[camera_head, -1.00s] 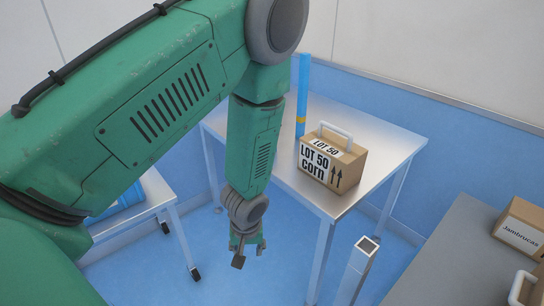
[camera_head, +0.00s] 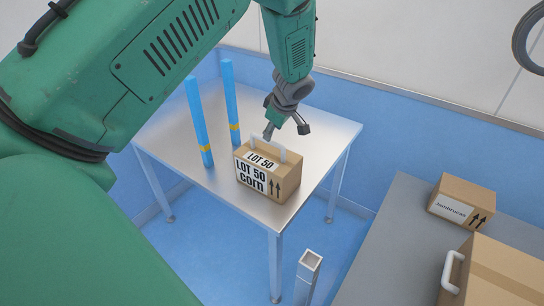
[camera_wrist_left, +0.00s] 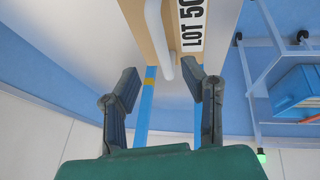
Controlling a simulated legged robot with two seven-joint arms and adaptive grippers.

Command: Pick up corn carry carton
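The corn carton (camera_head: 268,174) is a brown box labelled LOT 50 corn, with a white handle (camera_head: 283,150) on top. It stands upright on the metal table (camera_head: 190,155). My left gripper (camera_head: 286,130) is above and just behind the carton, close to the handle, with its fingers spread. In the left wrist view the open fingers (camera_wrist_left: 160,95) have nothing between them. The handle (camera_wrist_left: 158,38) and the carton's top (camera_wrist_left: 219,25) lie just ahead of them, apart from the fingertips. My right gripper is not in view.
Two blue posts (camera_head: 199,122) with yellow bands stand at the left of the table. A grey counter (camera_head: 385,235) at right holds a Jambrucas box (camera_head: 461,201) and a larger box with a handle (camera_head: 495,275). A square metal post (camera_head: 308,278) stands in front.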

